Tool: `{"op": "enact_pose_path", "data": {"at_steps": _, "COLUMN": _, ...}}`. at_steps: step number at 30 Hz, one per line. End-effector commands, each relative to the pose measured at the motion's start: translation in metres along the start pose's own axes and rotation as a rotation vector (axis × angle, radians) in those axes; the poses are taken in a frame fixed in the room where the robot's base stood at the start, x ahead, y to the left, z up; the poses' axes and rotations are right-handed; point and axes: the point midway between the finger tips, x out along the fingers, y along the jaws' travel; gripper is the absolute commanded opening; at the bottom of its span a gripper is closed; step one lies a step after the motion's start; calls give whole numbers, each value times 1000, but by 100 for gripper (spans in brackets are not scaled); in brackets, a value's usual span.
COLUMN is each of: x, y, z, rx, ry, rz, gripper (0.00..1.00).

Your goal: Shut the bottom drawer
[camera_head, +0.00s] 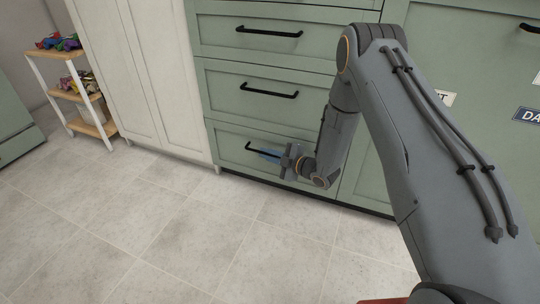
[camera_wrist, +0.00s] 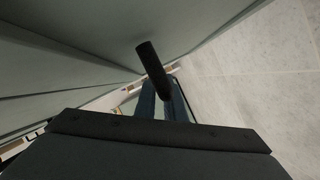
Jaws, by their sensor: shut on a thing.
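The bottom drawer (camera_head: 232,142) is the lowest of the sage-green drawers in the head view. Its front looks about flush with the cabinet, though a small gap would be hard to see. Its black bar handle (camera_head: 256,150) is partly hidden by my gripper (camera_head: 272,155), which reaches in from the right, low near the floor. In the wrist view the dark handle bar (camera_wrist: 152,66) runs between the blue fingers of my gripper (camera_wrist: 163,88), which are shut on it. The handle's far end is hidden.
Two closed drawers (camera_head: 225,83) sit above, with black handles. A white cabinet (camera_head: 150,75) stands to the left, and a small shelf (camera_head: 90,120) with colourful items beyond it. The tiled floor (camera_head: 170,225) in front is clear.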

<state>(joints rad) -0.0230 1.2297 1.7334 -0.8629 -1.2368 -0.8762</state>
Motion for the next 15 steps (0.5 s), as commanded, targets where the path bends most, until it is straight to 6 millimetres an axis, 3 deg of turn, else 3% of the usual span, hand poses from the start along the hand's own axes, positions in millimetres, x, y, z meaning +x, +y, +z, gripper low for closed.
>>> {"op": "enact_pose_path", "data": {"at_steps": 1, "x": 0, "y": 4, "z": 4, "rx": -3, "ry": -9, "rz": 6, "gripper": 14}}
{"op": "enact_pose_path", "data": {"at_steps": 4, "x": 0, "y": 4, "z": 4, "rx": -3, "ry": -8, "rz": 6, "gripper": 28}}
{"op": "enact_pose_path", "data": {"at_steps": 15, "x": -2, "y": 5, "z": 1, "rx": -4, "ry": -4, "rz": 8, "gripper": 28}}
